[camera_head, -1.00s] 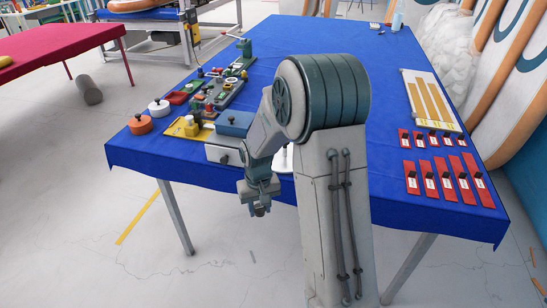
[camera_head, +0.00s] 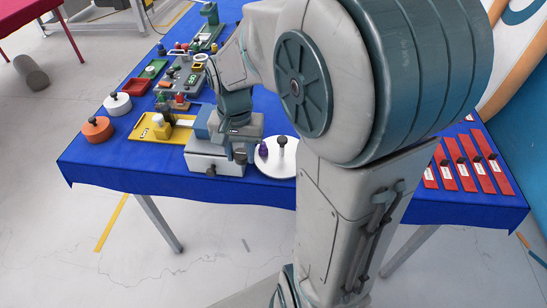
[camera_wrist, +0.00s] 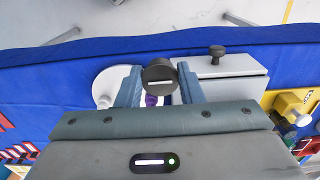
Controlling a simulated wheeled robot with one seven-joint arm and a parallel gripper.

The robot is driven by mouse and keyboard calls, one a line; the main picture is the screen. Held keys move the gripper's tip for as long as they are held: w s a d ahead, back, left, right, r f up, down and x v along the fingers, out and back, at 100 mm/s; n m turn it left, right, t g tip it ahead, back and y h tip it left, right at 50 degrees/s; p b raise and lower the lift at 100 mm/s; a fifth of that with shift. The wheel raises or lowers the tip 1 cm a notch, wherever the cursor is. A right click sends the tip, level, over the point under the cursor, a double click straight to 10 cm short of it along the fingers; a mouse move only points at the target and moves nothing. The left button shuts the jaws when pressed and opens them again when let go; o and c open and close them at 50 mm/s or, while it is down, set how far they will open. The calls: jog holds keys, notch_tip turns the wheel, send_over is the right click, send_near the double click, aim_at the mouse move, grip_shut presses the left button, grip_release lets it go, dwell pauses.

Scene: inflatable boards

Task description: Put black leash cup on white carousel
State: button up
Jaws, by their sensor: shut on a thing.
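The black leash cup (camera_wrist: 158,77) is a dark cylinder between the two fingers of my gripper (camera_wrist: 159,84) in the wrist view. In the head view the cup (camera_head: 240,156) hangs under my gripper (camera_head: 241,147), in front of the grey drawer box's right side. My gripper is shut on the cup. The white carousel (camera_head: 268,168) is a round white disc on the table just right of the cup. It carries a purple piece (camera_head: 263,150) and a black knob (camera_head: 282,142). In the wrist view the carousel (camera_wrist: 108,80) is partly hidden by a finger.
The grey drawer box (camera_head: 212,161) stands left of the carousel at the table's front edge. A yellow tray (camera_head: 147,131), an orange pot (camera_head: 97,129) and a white pot (camera_head: 117,104) are farther left. Red strips (camera_head: 470,163) lie at the right.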

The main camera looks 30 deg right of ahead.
jog(key=p, duration=0.2)
send_over(280, 169)
notch_tip(280, 169, down, 7)
jog(key=shift+r, duration=0.1)
jog(key=shift+f+p, duration=0.4)
jog(key=shift+f, duration=1.6)
jog(key=shift+f, duration=0.2)
jog(key=o, duration=1)
jog(key=shift+c, duration=0.2)
jog(key=shift+r, duration=0.1)
